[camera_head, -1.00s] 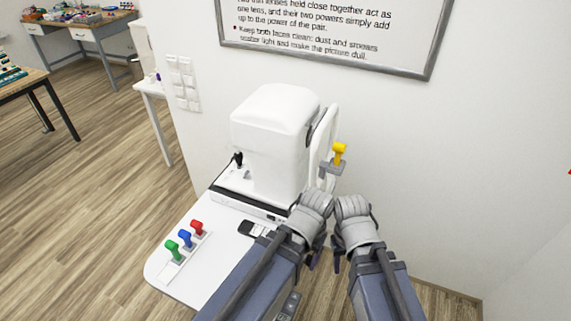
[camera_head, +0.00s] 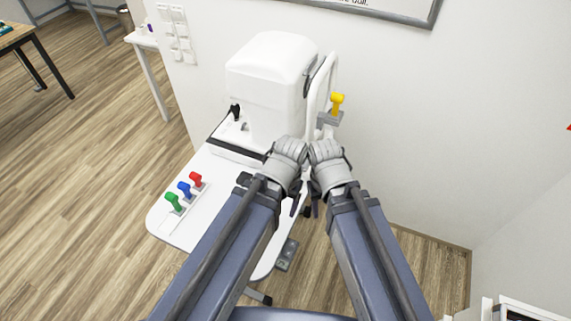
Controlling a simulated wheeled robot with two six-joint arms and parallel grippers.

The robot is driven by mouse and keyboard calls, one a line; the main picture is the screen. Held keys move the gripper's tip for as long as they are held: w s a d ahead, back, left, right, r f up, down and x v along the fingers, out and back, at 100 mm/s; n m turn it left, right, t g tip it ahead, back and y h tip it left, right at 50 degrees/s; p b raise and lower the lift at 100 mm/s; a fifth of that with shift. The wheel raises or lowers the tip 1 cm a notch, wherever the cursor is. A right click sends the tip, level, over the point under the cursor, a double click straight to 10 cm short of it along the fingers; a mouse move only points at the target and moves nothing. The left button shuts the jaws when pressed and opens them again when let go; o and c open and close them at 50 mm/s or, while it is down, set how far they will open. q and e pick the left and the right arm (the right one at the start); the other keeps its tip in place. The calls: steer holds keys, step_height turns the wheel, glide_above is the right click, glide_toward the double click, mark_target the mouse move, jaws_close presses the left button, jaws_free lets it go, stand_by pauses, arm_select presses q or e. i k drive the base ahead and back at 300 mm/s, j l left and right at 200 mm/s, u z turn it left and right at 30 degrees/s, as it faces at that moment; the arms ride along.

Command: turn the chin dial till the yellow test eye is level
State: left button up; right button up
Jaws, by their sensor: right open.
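The yellow test eye (camera_head: 338,102) sits on a small grey holder at the right side of the white eye-test machine (camera_head: 268,85), by its white headrest frame. I cannot tell from here whether it is level. I cannot make out the chin dial; my wrists and forearms cover the area below the headrest. My left gripper (camera_head: 296,204) and right gripper (camera_head: 315,203) are close together in front of the machine, below and left of the yellow eye. Their fingers are dark, small and mostly hidden under the wrists. The right gripper is open. The left one's opening does not show.
Green (camera_head: 173,202), blue (camera_head: 185,188) and red (camera_head: 196,179) test eyes stand in a row on the white machine table (camera_head: 170,235). A black joystick (camera_head: 235,112) is at the machine's left. The wall (camera_head: 440,130) is close behind; open floor lies left.

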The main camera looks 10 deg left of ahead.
mark_target(305, 168)
steer(key=k+j+u, duration=0.15)
steer(key=j, duration=0.3)
steer(key=k+j+u, duration=0.15)
steer(key=j, duration=0.3)
steer(key=j+u, duration=0.15)
steer(key=j, duration=0.3)
